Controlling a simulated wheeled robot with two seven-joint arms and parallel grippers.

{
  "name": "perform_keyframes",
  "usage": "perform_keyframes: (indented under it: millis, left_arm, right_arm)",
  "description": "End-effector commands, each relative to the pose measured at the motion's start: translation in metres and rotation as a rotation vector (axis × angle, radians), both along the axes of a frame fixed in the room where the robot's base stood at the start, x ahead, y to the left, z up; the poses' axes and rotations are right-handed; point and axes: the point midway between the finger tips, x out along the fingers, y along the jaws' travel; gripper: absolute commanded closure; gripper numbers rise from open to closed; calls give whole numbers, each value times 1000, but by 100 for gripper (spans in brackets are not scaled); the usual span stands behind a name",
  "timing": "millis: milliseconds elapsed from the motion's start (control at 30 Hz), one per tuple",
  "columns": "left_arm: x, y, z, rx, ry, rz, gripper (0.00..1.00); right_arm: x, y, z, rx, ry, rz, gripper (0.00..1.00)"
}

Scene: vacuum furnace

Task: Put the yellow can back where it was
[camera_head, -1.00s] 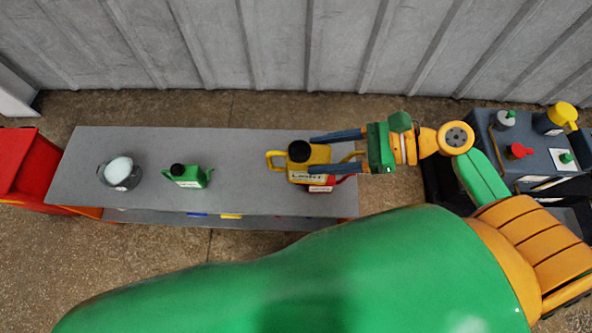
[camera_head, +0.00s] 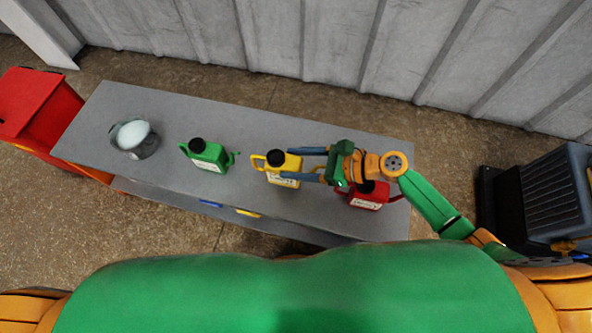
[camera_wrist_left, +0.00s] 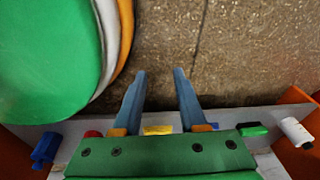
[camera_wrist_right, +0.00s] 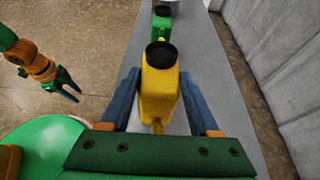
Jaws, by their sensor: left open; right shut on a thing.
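The yellow can (camera_head: 284,172), with a black cap, is at the table between the green can (camera_head: 208,156) and the red can (camera_head: 368,196). My right gripper (camera_head: 287,163) is shut on it, one finger on each side. In the right wrist view the yellow can (camera_wrist_right: 159,85) is upright between the fingers, with the green can (camera_wrist_right: 161,22) beyond it. I cannot tell whether its base touches the table. The red can is partly hidden by my right arm. My left gripper (camera_wrist_left: 160,73) is open and empty; it also shows in the right wrist view (camera_wrist_right: 76,88).
The grey table (camera_head: 240,120) carries a round glass-like vessel (camera_head: 135,138) at its left. A red cabinet (camera_head: 35,105) stands at the left end, a dark machine (camera_head: 545,195) at the right. A ribbed wall (camera_head: 330,45) runs behind. A lower shelf holds small coloured items.

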Motion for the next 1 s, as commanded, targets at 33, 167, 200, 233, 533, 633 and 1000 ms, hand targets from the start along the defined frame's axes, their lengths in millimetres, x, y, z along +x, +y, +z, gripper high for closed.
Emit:
perform_keyframes:
  millis: [33,167,200,233,533,633,1000]
  left_arm:
    - [5,6,-15,10,-9,4,59]
    - [20,-1,-16,1,-21,5,59]
    - [20,-2,-15,-1,-20,5,59]
    - [20,-3,-14,0,-18,5,59]
    - [20,-6,-15,-6,-16,3,59]
    - [20,-6,-14,-6,-16,3,59]
    - [20,-6,-11,-6,-19,4,59]
  right_arm:
    - [1,0,-19,2,2,-2,100]
    - [0,0,-32,1,0,-1,100]
    - [0,0,-32,1,-1,-1,100]
    - [0,-1,-31,1,-1,-1,100]
    - [0,-1,-34,1,1,-2,100]
    - [0,-1,-33,0,1,-2,14]
    - [0,-1,-28,1,-1,-1,8]
